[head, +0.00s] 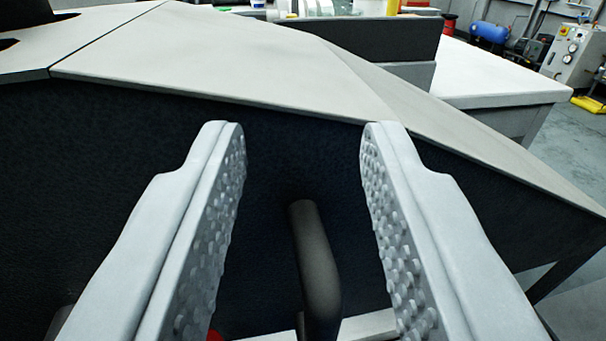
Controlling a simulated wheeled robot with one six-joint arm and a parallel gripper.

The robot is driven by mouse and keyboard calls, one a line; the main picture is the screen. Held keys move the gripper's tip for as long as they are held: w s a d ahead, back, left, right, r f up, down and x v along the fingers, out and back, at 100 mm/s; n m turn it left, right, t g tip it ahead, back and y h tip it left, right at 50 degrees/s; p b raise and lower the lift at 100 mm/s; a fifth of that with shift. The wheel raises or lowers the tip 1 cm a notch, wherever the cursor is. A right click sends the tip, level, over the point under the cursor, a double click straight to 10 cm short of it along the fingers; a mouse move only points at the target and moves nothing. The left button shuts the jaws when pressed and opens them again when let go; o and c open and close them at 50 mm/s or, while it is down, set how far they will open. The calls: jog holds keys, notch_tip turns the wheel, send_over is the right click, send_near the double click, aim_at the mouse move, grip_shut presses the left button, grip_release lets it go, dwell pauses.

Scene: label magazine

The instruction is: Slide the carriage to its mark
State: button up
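My gripper (303,140) is open, with its two pale, studded fingers spread wide. A dark rounded bar or handle (318,262) stands between the fingers, with a gap on each side. It appears to join the dark panel behind it at its upper end. Its lower end runs down past a pale strip (368,325) at the bottom edge. I cannot tell whether this bar belongs to the carriage. No mark can be made out.
The dark panel (60,190) fills the view behind the fingers, under a grey sloping top (220,60). A white table (490,75) stands behind at the right. Farther back are a blue tank (488,32) and a control box (575,50). Floor shows at the right.

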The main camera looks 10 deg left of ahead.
jog(key=shift+r, duration=0.95)
jog(key=shift+o, duration=0.4)
